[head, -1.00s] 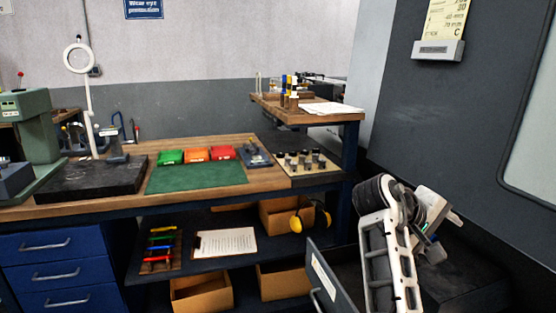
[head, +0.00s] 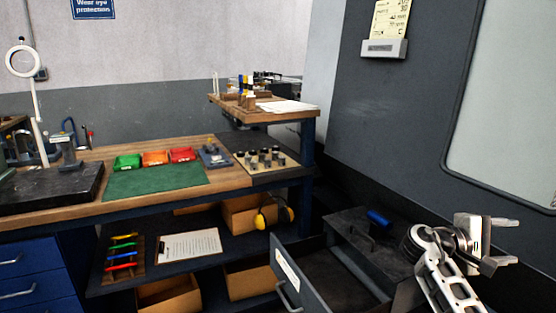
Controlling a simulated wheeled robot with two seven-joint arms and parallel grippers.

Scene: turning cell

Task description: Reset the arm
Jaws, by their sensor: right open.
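My right gripper (head: 512,241) is at the lower right of the head view. Its two fingers point right and stand apart, with nothing between them. My right arm comes up from the bottom edge below it. The gripper is in front of the dark grey machine side and to the right of an open drawer (head: 291,272). My left gripper is not in the head view.
A workbench (head: 230,180) at the left carries a green mat (head: 155,181), small coloured bins (head: 155,158) and a raised shelf (head: 290,116). A dark box with a blue-handled thing (head: 378,218) is left of my right gripper. The grey machine (head: 400,120) fills the right.

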